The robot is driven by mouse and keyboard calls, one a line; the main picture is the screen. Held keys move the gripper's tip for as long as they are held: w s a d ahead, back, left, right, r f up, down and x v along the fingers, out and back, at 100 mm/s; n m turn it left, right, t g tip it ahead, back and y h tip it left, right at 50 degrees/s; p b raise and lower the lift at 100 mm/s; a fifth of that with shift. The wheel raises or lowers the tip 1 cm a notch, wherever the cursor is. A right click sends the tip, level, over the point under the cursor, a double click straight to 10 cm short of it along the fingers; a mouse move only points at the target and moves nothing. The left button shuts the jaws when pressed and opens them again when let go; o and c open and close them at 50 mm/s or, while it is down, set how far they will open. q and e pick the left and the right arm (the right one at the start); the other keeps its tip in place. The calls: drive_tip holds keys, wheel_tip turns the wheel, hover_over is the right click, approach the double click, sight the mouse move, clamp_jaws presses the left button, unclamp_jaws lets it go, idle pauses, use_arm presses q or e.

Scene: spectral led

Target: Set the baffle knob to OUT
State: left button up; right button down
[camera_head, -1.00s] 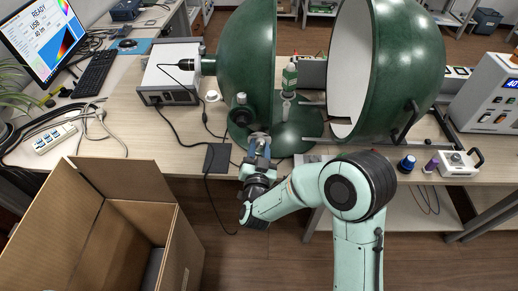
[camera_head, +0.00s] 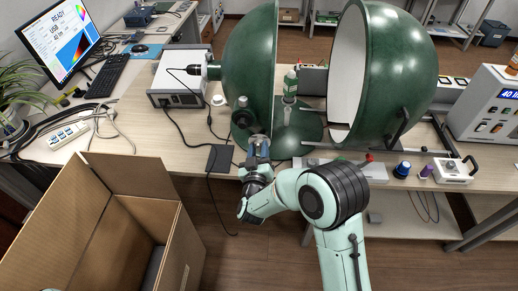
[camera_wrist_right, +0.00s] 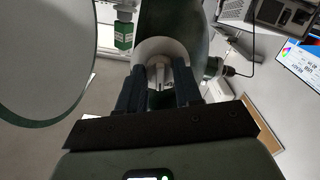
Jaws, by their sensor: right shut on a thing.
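The green integrating sphere (camera_head: 247,62) stands open on the bench, its other half (camera_head: 405,70) apart to the right. My right gripper (camera_head: 258,143) is at the lower front of the left half. In the right wrist view, its two dark fingers (camera_wrist_right: 160,82) are closed on a pale grey knob (camera_wrist_right: 159,72) with a light round surround (camera_wrist_right: 180,48) behind it. In the head view the knob is hidden by the gripper, and I cannot read any OUT mark.
An open cardboard box (camera_head: 95,235) is at the lower left. A grey instrument (camera_head: 180,80) stands left of the sphere. Blue (camera_head: 402,169) and purple (camera_head: 427,170) items lie at the right bench edge.

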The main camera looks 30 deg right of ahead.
drive_tip(key=shift+n+p, duration=0.7)
drive_tip(key=shift+n, duration=1.1)
drive_tip(key=c, duration=0.8)
unclamp_jaws()
drive_tip(key=shift+o, duration=0.2)
drive_tip(key=b+v, duration=0.1)
drive_tip(key=v, duration=1.2)
drive_tip(key=shift+s+a+b, duration=0.15)
drive_tip(key=shift+b, duration=0.15)
drive_tip(key=shift+f, duration=0.1)
